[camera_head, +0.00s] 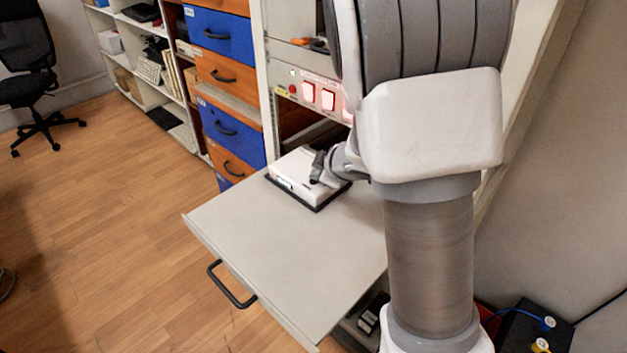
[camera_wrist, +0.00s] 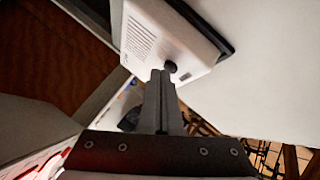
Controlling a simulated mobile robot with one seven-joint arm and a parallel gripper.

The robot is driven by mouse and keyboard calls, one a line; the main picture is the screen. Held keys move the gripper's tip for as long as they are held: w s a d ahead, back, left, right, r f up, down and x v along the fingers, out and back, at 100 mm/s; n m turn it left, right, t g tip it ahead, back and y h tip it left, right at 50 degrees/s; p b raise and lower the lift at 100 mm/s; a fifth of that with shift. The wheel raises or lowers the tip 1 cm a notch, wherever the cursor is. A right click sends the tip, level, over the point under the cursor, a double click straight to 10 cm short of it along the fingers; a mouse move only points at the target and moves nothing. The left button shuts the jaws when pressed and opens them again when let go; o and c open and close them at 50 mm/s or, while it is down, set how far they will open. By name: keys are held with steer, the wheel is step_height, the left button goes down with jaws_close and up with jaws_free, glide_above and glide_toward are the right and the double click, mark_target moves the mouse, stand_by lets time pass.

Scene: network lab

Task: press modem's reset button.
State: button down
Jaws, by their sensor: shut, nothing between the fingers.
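The modem is a white box (camera_head: 290,172) with a dark base edge, lying on the pulled-out grey shelf. It also shows in the wrist view (camera_wrist: 150,40), with vent slots on one face. A small dark round button (camera_wrist: 170,66) sits near its edge; I cannot tell for sure that it is the reset button. My gripper (camera_head: 316,168) is over the right part of the modem in the head view. In the wrist view its shut fingers (camera_wrist: 160,75) end right at the button. Whether they touch or press it cannot be told.
The grey shelf (camera_head: 290,250) is clear in front of the modem, with a black handle (camera_head: 232,285) at its front. The rack panel with lit red switches (camera_head: 318,96) stands close behind. Blue and orange drawers (camera_head: 233,130) are to the left.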

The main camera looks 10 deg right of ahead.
steer(key=shift+f, duration=0.15)
stand_by(0.3)
steer(key=shift+r+p, duration=0.75)
steer(key=shift+r, duration=0.05)
step_height(320, 180, up, 5)
steer(key=p, duration=0.5)
steer(key=shift+s, duration=0.1)
stand_by(0.5)
